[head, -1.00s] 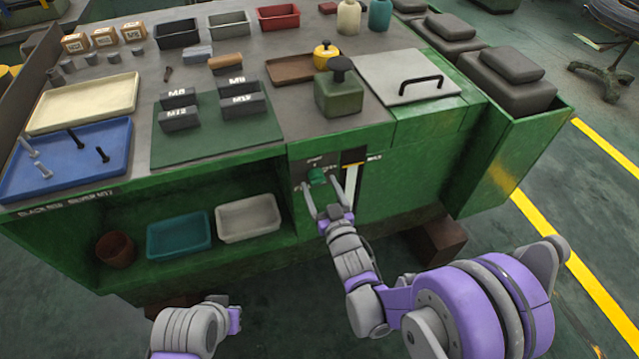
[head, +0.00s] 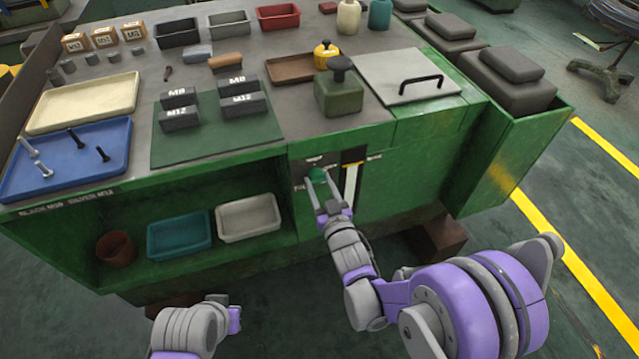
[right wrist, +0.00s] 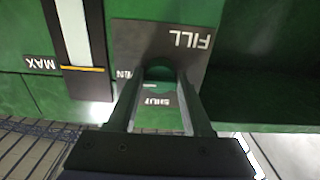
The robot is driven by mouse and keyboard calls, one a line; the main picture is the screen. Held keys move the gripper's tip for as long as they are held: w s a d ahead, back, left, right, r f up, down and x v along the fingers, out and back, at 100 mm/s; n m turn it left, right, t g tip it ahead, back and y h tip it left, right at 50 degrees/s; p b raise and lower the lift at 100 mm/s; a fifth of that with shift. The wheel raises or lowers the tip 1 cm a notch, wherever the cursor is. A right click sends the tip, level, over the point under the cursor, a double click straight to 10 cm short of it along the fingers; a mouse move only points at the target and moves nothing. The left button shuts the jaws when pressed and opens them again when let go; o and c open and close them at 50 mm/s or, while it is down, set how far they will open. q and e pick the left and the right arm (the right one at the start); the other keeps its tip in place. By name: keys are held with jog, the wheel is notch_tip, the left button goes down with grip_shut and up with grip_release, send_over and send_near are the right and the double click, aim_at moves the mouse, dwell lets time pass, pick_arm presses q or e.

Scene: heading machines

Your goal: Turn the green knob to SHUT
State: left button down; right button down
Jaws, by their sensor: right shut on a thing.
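The green knob (head: 318,174) sits on a small grey label plate on the green front of the bench, below the top edge. My right gripper (head: 322,186) is shut on it, one finger on each side. In the right wrist view the knob (right wrist: 158,72) shows between the fingertips. The plate (right wrist: 190,45) reads FILL upside down there, SHUT shows between the fingers, and OPEN is partly hidden by a finger. I cannot tell which word the knob points at. My left gripper (head: 235,319) is low at the left, its fingers not visible.
A white gauge strip with a yellow line (head: 351,182) is right beside the knob, with MAX beside it. A shelf with a teal bin (head: 179,236) and a white bin (head: 248,219) opens to the left.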

jog(key=shift+n, duration=0.3)
jog(key=n, duration=0.3)
jog(key=shift+n, duration=0.4)
jog(key=n+p, duration=0.1)
jog(key=n, duration=0.8)
jog(key=shift+d+r, duration=0.1)
jog(key=shift+d, duration=0.05)
jog(key=shift+n, duration=1.9)
jog(key=shift+c, duration=1.6)
grip_release()
